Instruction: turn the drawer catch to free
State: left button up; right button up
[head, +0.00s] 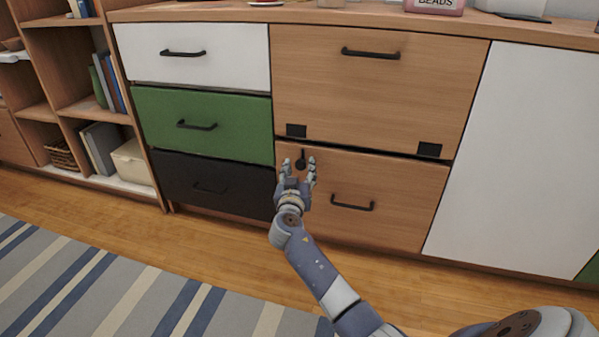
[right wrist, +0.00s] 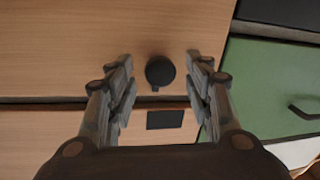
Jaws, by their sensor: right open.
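The drawer catch (head: 302,162) is a small dark knob with a short upright lever, near the top left of the lower wooden drawer front (head: 395,190). My right gripper (head: 298,166) is open in front of it, with a finger to each side. In the right wrist view the catch (right wrist: 160,71) is a round black disc between the spread fingers (right wrist: 159,62). Neither finger appears to touch it. A small nub shows at the disc's edge. The drawer front is closed. My left gripper is out of view.
A dark bar handle (head: 352,204) sits on the lower wooden drawer, right of my gripper. Black plates (head: 296,131) mark the upper wooden front. Green (head: 200,122) and black (head: 215,185) drawers stand to the left. The floor in front is clear, with a striped rug (head: 120,290).

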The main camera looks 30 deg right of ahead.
jog(key=c, duration=1)
jog(key=shift+c, duration=0.2)
